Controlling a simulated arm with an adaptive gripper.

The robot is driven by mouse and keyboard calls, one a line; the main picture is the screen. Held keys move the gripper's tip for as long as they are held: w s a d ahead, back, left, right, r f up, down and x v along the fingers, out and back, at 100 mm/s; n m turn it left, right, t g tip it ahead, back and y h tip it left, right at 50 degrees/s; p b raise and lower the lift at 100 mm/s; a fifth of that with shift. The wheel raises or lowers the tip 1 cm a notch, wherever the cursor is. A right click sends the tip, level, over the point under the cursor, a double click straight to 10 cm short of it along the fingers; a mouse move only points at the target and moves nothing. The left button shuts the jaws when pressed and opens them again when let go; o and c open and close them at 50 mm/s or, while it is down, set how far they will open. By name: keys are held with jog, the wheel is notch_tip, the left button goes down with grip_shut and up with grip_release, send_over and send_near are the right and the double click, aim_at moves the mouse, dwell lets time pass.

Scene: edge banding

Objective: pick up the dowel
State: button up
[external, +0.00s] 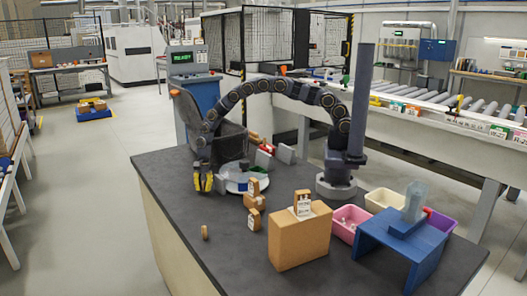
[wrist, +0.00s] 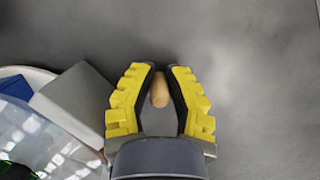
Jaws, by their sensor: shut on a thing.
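The dowel (wrist: 160,91) is a short, light-brown wooden peg with rounded ends. In the wrist view it sits between the two yellow-padded fingers of my gripper (wrist: 160,72), which is shut on it. In the external view my gripper (external: 203,183) points down near the table's left side, left of a white round plate. The dowel cannot be made out there, and I cannot tell whether it touches the table.
The white plate (external: 232,187) holds a clear and blue item. Small wooden blocks (external: 254,219), a large brown box (external: 299,240), pink bin (external: 347,232) and blue stand (external: 425,250) lie rightward. A small wooden disc (external: 205,232) stands in front on otherwise clear dark tabletop.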

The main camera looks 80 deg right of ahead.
aim_at(204, 182)
jog(key=shift+r, duration=0.1)
jog(key=shift+r, duration=0.25)
jog(key=r, duration=0.3)
jog(key=shift+s+d+r, duration=0.1)
jog(key=shift+s+r, duration=0.1)
jog(key=shift+s, duration=0.1)
jog(key=s+d+r, duration=0.1)
jog(key=s+r, duration=0.2)
jog(key=s, duration=0.1)
jog(key=s+r, duration=0.3)
jog(key=s, duration=0.1)
jog(key=s+d+r, duration=0.1)
jog(key=s+r, duration=0.1)
jog(key=s, duration=0.3)
jog(key=shift+s+d+r, duration=0.1)
jog(key=shift+d+r, duration=0.25)
jog(key=shift+r, duration=0.05)
